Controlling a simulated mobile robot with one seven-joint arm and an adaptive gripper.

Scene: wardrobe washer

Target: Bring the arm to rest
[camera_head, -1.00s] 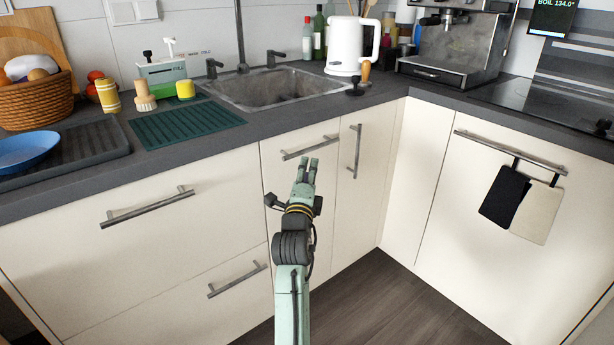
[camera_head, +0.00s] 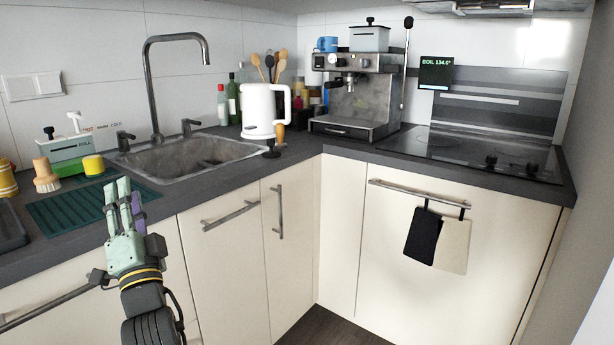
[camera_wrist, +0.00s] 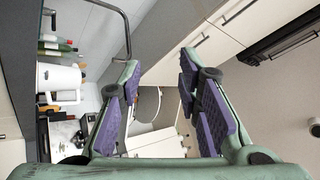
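My gripper (camera_head: 124,197) is at the lower left in the head view, raised in front of the counter's front edge, with its green fingers pointing up. In the wrist view its two fingers with purple pads stand apart (camera_wrist: 160,85), and nothing is held between them. In the head view the fingers overlap the green drying mat (camera_head: 60,207), but I cannot tell the distance between them. My forearm comes up from the bottom edge of the picture.
A sink (camera_head: 190,157) with a tall faucet lies behind my gripper. A white kettle (camera_head: 262,110), an espresso machine (camera_head: 358,100) and a hob (camera_head: 470,150) stand along the counter. Cabinet handles (camera_head: 230,216) stick out below. Cloths (camera_head: 437,240) hang at the right. Floor shows at the bottom.

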